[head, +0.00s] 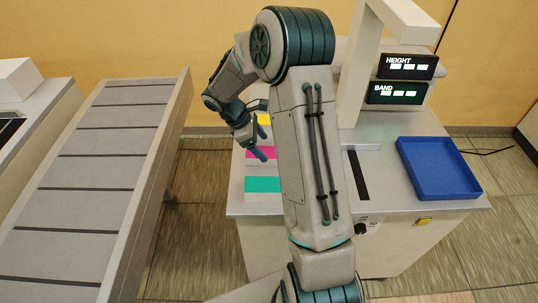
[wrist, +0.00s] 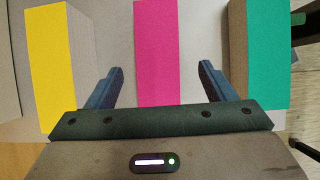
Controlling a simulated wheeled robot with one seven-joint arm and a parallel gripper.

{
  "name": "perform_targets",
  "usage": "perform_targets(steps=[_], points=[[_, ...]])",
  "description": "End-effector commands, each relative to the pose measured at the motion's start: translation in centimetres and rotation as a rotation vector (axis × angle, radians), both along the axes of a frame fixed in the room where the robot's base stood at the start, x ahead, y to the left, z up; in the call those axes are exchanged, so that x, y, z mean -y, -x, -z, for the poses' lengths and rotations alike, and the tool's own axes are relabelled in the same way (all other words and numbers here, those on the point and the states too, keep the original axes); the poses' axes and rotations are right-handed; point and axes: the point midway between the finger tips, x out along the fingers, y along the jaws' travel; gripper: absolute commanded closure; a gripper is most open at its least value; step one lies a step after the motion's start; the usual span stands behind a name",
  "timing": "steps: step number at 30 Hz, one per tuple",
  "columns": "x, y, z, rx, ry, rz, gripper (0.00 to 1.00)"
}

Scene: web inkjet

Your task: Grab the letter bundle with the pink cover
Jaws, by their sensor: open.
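The pink-covered letter bundle (wrist: 156,50) is in the middle of the wrist view, between my two open fingers. In the head view its pink cover (head: 257,154) shows partly, left of my arm, on the grey cabinet top. My gripper (wrist: 157,72) is open, with a finger on each side of the pink bundle and a gap to both. In the head view my gripper (head: 262,152) is close by the pink cover. I cannot tell how far the fingertips are above it. My gripper body hides the bundle's near end.
A yellow-covered bundle (wrist: 52,55) lies left of the pink one and a teal-covered bundle (wrist: 268,60) right of it. A blue tray (head: 440,168) sits at the cabinet's right. A gauge post with displays (head: 407,67) stands behind. A conveyor (head: 90,190) is at left.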

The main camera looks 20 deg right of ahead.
Motion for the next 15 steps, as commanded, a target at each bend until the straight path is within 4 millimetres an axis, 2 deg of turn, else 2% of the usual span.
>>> perform_targets(steps=[10, 15], points=[[2.3, 0.6, 3.7, -0.002, 0.001, 0.003, 0.23], [2.7, 0.7, 4.5, 0.001, 0.002, 0.001, 0.23]])
